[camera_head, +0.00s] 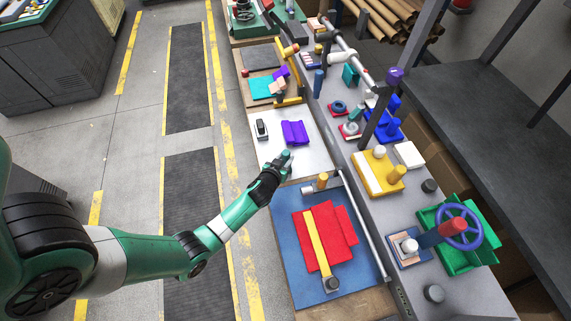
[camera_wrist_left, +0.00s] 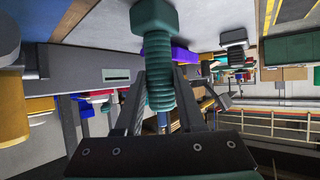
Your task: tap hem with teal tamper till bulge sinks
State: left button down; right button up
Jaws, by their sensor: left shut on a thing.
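My left gripper (camera_head: 279,167) reaches in over the near edge of a white board (camera_head: 318,162). It is shut on the teal tamper (camera_head: 285,157). In the left wrist view the tamper (camera_wrist_left: 160,75) stands between the two fingers (camera_wrist_left: 160,110), its ribbed handle gripped and its wider block head toward the board. I cannot tell whether the head touches the board. A folded purple felt piece (camera_head: 295,133) lies on the board just beyond the tamper; it also shows partly behind the tamper in the left wrist view (camera_wrist_left: 183,54). Its hem and bulge are too small to make out.
A black-and-grey object (camera_head: 261,129) lies left of the purple felt. A blue mat (camera_head: 293,268) with red felt (camera_head: 310,227) and a yellow strip is nearer. A metal rail (camera_head: 364,225) and crowded bench fixtures stand to the right.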

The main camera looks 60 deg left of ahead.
aim_at(286, 151)
pick_arm(q)
jog(key=shift+r+p, duration=1.55)
jog(key=shift+r, duration=0.4)
jog(key=shift+f, duration=0.1)
